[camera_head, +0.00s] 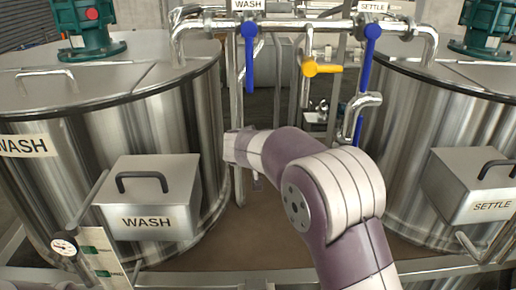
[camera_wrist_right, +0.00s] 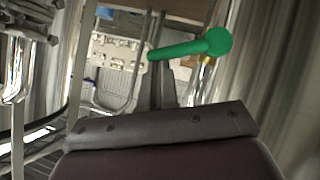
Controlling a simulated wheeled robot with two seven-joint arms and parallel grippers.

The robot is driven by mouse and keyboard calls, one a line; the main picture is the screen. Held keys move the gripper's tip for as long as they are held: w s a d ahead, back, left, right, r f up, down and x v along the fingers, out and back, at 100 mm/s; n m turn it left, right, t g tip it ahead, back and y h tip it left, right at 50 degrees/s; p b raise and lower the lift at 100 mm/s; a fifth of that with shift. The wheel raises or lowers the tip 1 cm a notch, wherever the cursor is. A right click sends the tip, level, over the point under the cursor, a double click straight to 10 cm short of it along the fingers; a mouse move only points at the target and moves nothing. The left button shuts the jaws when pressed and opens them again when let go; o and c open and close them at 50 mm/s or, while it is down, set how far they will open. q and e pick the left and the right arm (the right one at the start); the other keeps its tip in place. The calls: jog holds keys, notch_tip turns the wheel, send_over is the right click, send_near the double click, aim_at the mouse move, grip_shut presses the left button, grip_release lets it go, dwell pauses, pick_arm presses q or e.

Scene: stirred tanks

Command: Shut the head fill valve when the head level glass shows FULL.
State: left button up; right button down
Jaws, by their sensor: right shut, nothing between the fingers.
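No tank, valve or glass marked HEAD is legible in either view, and I see no level glass reading FULL. In the right wrist view a green lever handle (camera_wrist_right: 190,48) with a rounded end lies across, just beyond my right gripper's fingertips (camera_wrist_right: 157,65); I cannot tell whether they touch it. The right gripper is shut and empty. My left gripper is not in view.
The WASH tank (camera_head: 105,100) stands left, the SETTLE tank (camera_head: 465,115) right. Pipes between them carry blue levers (camera_head: 249,62) (camera_head: 365,75) and a yellow lever (camera_head: 322,68). A WASH box (camera_head: 150,195), a SETTLE box (camera_head: 470,185) and a round gauge (camera_head: 63,247) stand in front.

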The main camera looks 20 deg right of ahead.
jog(key=shift+s+d+f+m+y+b, duration=0.15)
jog(key=shift+d+f+m+y+b, duration=0.45)
jog(key=shift+b, duration=0.85)
jog(key=shift+s+d+f+m+y+b, duration=0.15)
jog(key=shift+d+f+m+y+b, duration=0.3)
jog(key=shift+f+b, duration=0.65)
jog(key=shift+a+r+b, duration=0.1)
jog(key=shift+r+b, duration=0.2)
jog(key=shift+r, duration=0.05)
